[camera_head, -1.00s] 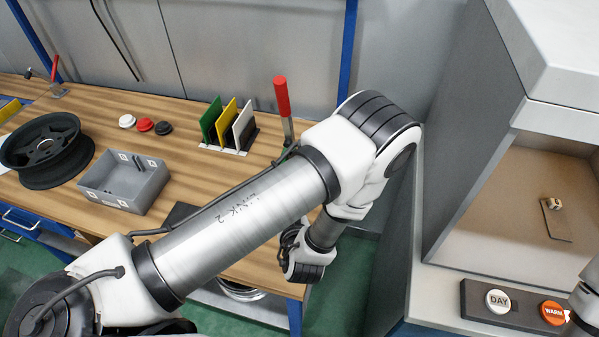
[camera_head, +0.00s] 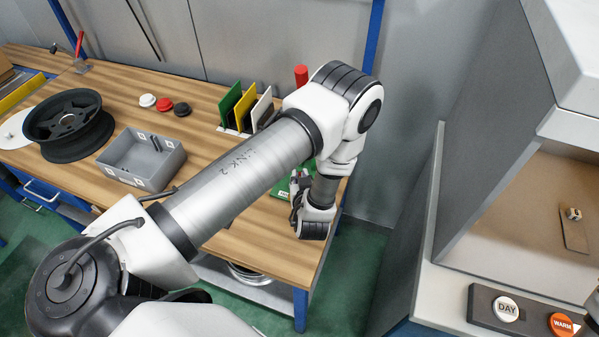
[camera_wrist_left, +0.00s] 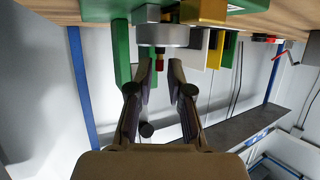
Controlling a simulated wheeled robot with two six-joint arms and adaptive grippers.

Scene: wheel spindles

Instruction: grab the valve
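My left gripper (camera_wrist_left: 161,66) is open, with one finger on each side just short of the disc. The red tip lies between the fingertips, and no contact shows. In the head view my left gripper (camera_head: 299,184) is at the right end of the wooden bench, beside a green block (camera_head: 281,192). My own arm hides part of it, and I cannot make out the valve there.
Green, yellow and white plates (camera_head: 245,108) stand behind my forearm, with a red handle (camera_head: 301,76) nearby. A grey box (camera_head: 141,160) and black wheel rim (camera_head: 68,126) are on the left of the bench (camera_head: 205,100). A grey cabinet (camera_head: 485,115) stands right.

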